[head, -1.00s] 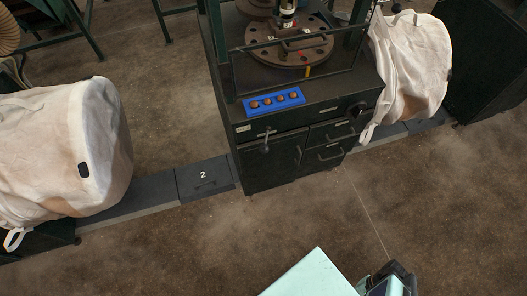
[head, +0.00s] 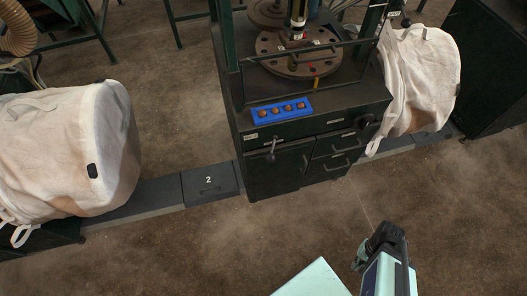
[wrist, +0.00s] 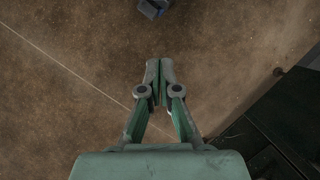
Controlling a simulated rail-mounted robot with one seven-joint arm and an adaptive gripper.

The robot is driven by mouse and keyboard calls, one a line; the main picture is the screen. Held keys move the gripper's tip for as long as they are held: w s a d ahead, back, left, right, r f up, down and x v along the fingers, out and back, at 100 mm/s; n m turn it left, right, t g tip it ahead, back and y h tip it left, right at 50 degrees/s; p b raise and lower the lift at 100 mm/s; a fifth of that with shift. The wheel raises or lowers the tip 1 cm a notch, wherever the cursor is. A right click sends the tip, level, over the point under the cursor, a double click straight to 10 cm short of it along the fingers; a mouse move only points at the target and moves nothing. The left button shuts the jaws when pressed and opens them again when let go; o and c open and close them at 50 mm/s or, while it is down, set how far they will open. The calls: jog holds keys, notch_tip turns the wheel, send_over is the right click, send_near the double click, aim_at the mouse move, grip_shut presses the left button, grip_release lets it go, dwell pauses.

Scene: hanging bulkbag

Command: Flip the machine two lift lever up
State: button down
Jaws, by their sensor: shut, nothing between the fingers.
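The machine (head: 300,110) is a dark green cabinet with a round turntable on top. A small lever (head: 271,150) with a dark knob is on its front, below the blue button panel, and hangs pointing down. A dark floor box marked 2 (head: 209,183) lies left of the cabinet's base. In the wrist view, my gripper (wrist: 160,65) is shut and empty, over bare floor. The lever is not seen in the wrist view. In the head view, my arm is at the bottom right, well short of the lever.
A blue panel (head: 282,110) with several round buttons sits above the lever. White bulk bags stand on the left (head: 65,150) and right (head: 425,80). A dark green cabinet (wrist: 285,125) is at the wrist view's lower right. Open concrete floor lies in front of the machine.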

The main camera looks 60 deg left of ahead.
jog(key=w+a+r+n+t, duration=0.1)
jog(key=w+a+r+n, duration=0.15)
jog(key=a, duration=0.45)
jog(key=w+a+r+n+t, duration=0.1)
jog(key=w+a+r, duration=0.1)
jog(key=a+r, duration=0.3)
notch_tip(320, 180, up, 27)
jog(key=n+y+p, duration=0.2)
jog(key=n+y, duration=0.2)
jog(key=n, duration=1.3)
send_over(272, 149)
jog(key=s, duration=0.4)
jog(key=n, duration=0.2)
jog(key=n+g, duration=0.1)
jog(key=n, duration=0.1)
jog(key=shift+s+d, duration=0.3)
jog(key=p+x, duration=0.2)
jog(key=x, duration=0.8)
jog(key=shift+w+d+f+p, duration=0.2)
jog(key=shift+w+d+p, duration=0.15)
jog(key=shift+w+d, duration=0.35)
jog(key=shift+w+d+f+p, duration=0.15)
jog(key=shift+w+d+p, duration=0.15)
jog(key=shift+w+d, duration=0.45)
